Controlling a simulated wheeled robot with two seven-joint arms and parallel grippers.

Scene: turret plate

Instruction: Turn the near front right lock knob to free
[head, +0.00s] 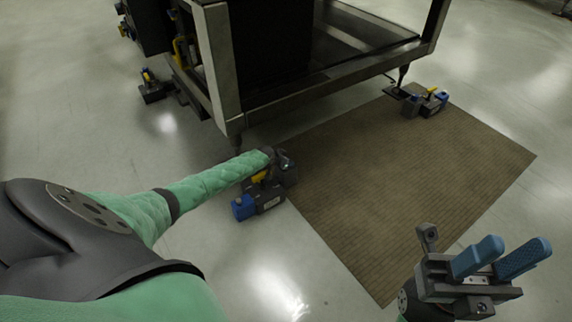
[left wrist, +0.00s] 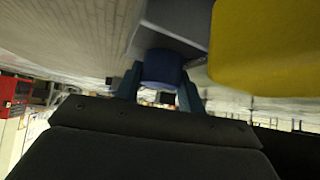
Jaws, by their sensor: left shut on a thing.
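In the head view my left arm reaches to the near lock unit (head: 269,199), a dark block with a yellow part (head: 259,177) and a blue end piece (head: 243,207), by the frame's near corner foot. My left gripper's fingers are hidden there. In the left wrist view my left gripper (left wrist: 161,88) has its two blue fingers on either side of a round blue knob (left wrist: 162,68), shut on it. A large yellow part (left wrist: 265,45) is close at the right. The knob's turn position cannot be read. My right gripper (head: 500,258) is open and empty at the lower right.
The dark metal frame (head: 330,78) stands above the floor on legs. Another lock unit (head: 425,101) sits by its far right foot on the brown mat (head: 400,180), and one (head: 152,90) is at the left. Much of the mat is clear.

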